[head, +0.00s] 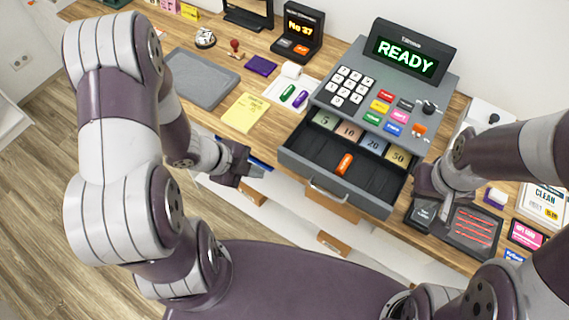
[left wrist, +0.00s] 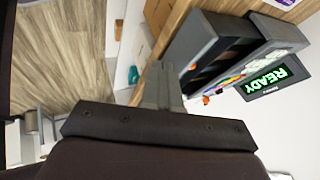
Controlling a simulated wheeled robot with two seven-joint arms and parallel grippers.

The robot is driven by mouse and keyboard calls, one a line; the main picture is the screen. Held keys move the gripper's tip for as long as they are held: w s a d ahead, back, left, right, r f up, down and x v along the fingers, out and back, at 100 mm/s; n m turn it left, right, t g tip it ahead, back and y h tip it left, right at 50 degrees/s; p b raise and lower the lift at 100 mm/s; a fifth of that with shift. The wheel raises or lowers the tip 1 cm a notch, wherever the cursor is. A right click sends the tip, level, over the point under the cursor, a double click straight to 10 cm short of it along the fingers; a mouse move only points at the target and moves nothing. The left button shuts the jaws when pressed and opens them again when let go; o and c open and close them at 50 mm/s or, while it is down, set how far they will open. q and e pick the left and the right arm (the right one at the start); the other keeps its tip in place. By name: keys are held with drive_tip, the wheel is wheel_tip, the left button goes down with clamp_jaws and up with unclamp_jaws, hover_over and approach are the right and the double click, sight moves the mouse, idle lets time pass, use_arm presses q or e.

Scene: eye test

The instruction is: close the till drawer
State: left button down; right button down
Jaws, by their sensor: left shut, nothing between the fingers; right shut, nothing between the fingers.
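The till (head: 388,85) stands on the counter with a green READY on its display. Its grey drawer (head: 370,203) is pulled out toward me, with a metal handle (head: 328,193) on its front. Banknotes marked 5, 10, 20 and 50 lie at its back, and an orange item (head: 345,163) lies in the front part. My left gripper (head: 250,168) is shut and empty, left of the drawer and apart from it. In the left wrist view its fingers (left wrist: 162,82) point toward the drawer (left wrist: 188,52). My right gripper (head: 428,212) is shut, just right of the drawer; its fingertips are hard to make out.
A dark pad with red lines (head: 470,232) lies right of the drawer, near my right gripper. A grey mat (head: 202,78), yellow paper (head: 243,112) and a No 37 display (head: 300,25) are on the counter to the left. Open floor lies left of the counter.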

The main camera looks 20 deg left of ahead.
use_arm(q)
drive_tip(key=shift+w+d+f+p, duration=0.1)
drive_tip(key=shift+w+d+f, duration=0.8)
drive_tip(key=shift+w+f, duration=0.25)
drive_tip(key=shift+w+d+f+p, duration=0.15)
drive_tip(key=shift+w+d+f, duration=0.8)
drive_tip(key=shift+w+f, duration=0.2)
drive_tip(key=shift+w+d+f+p, duration=0.1)
drive_tip(key=shift+w+d+f, duration=0.8)
drive_tip(key=shift+w+f, duration=0.25)
use_arm(e)
drive_tip(key=shift+w+r, duration=0.15)
drive_tip(key=shift+r, duration=0.05)
